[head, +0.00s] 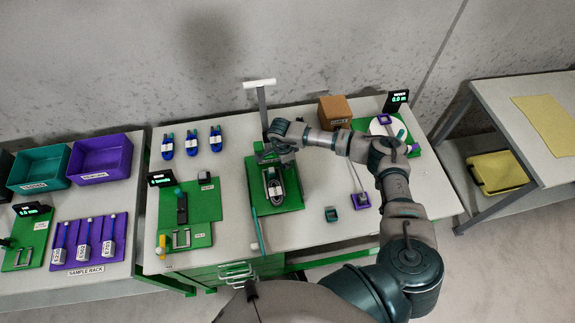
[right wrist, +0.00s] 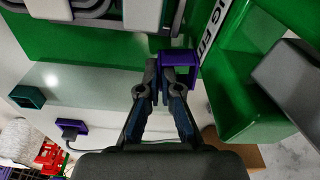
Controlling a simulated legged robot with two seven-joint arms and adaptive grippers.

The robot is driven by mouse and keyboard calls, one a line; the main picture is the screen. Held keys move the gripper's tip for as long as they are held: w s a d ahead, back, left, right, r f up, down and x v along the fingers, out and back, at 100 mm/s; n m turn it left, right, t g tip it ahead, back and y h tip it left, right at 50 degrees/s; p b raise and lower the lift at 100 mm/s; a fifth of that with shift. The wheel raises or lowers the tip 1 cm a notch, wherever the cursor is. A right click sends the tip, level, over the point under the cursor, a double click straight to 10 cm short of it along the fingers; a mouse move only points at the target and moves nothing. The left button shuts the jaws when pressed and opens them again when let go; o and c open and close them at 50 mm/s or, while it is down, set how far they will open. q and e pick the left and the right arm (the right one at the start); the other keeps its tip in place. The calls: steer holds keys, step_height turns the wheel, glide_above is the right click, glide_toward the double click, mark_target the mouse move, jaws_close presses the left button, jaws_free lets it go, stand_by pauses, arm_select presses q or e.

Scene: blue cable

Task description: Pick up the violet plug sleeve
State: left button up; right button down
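The right finger overlaps the sleeve's opening. That wall is largely hidden, so I cannot tell whether the fingers press on it. In the head view my right gripper (head: 272,152) is above the back of the green jig board (head: 290,200) and the sleeve is hidden there. My left gripper is not in view.
A grey cable part (head: 274,186) lies on the jig board. To the right are a teal block (head: 331,214) and a violet-based piece (head: 361,201). A cardboard box (head: 334,112) stands at the back. The table's front right is clear.

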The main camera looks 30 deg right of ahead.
step_height(320, 180, up, 5)
steer(key=shift+r, duration=0.1)
step_height(320, 180, up, 10)
steer(key=shift+s+a+f+m+p, duration=0.35)
steer(key=shift+a+f+p, duration=0.7)
steer(key=shift+f, duration=0.75)
steer(key=shift+s+a+f+m+p, duration=0.35)
steer(key=shift+a+f+p, duration=0.35)
steer(key=shift+a+f, duration=0.85)
steer(key=shift+s+a+f+m+p, duration=0.35)
steer(key=shift+a+f+p, duration=0.55)
steer(key=shift+f, duration=1.15)
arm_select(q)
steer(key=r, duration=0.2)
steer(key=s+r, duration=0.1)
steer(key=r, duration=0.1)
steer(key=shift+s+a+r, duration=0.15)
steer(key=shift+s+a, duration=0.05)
arm_select(e)
steer(key=shift+w, duration=0.15)
arm_select(q)
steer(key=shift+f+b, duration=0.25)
steer(key=shift+b, duration=0.1)
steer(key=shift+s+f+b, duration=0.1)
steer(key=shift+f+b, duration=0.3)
arm_select(e)
steer(key=shift+f, duration=0.4)
